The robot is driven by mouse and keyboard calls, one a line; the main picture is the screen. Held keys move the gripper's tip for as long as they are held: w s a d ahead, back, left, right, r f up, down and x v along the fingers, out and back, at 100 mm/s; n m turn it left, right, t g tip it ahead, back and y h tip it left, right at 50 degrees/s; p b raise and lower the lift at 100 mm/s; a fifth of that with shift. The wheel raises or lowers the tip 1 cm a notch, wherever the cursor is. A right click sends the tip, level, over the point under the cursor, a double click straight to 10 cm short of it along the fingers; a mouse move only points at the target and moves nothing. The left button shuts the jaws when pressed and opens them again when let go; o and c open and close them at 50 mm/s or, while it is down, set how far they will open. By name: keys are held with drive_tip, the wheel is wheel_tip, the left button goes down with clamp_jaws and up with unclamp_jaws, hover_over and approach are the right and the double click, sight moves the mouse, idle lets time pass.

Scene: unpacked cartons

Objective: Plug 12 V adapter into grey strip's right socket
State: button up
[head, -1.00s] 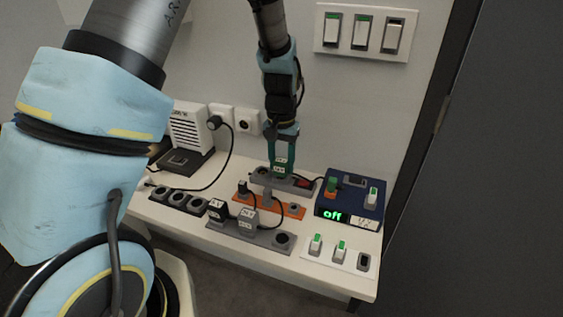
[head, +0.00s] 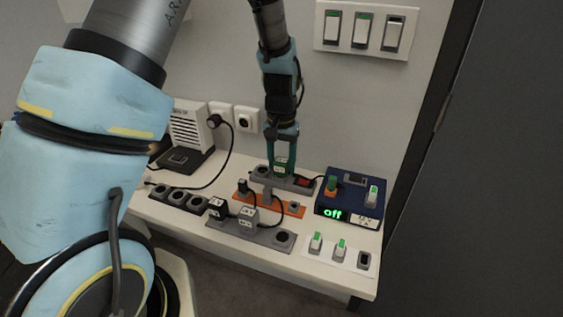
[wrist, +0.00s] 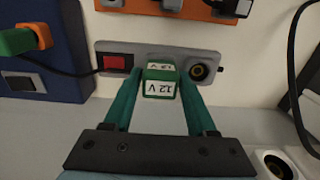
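The 12 V adapter (head: 282,171) is a small green block with white labels. It stands on the right socket position of the rear grey strip (head: 304,190), beside the red switch; the wrist view shows the adapter (wrist: 160,80) from above, covering that socket. Whether its pins are fully seated is hidden. My gripper (head: 282,160) is around it; in the wrist view the gripper (wrist: 160,75) has a finger on each side, with narrow gaps, so it looks open. The strip's other socket (wrist: 201,71) is empty.
An orange strip (head: 293,209) and a front grey strip (head: 221,225) with adapters lie nearer. A dark strip (head: 170,194) and a white speaker-like device (head: 187,130) are left. Black cables cross the shelf.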

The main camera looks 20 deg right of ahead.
sight(281, 160)
drive_tip(key=o, duration=0.4)
drive_tip(key=shift+c, duration=0.2)
drive_tip(key=shift+r, duration=0.1)
wheel_tip(281, 160, up, 11)
drive_tip(key=b, duration=0.2)
drive_tip(key=s+a+n, duration=0.2)
drive_tip(key=a+n, duration=0.1)
drive_tip(key=a, duration=1.2)
drive_tip(key=s+a+f+n+t, duration=0.1)
drive_tip(key=a+n, duration=0.3)
drive_tip(key=a, duration=1.1)
drive_tip(key=shift+s+t, duration=0.3)
drive_tip(key=shift+s, duration=0.2)
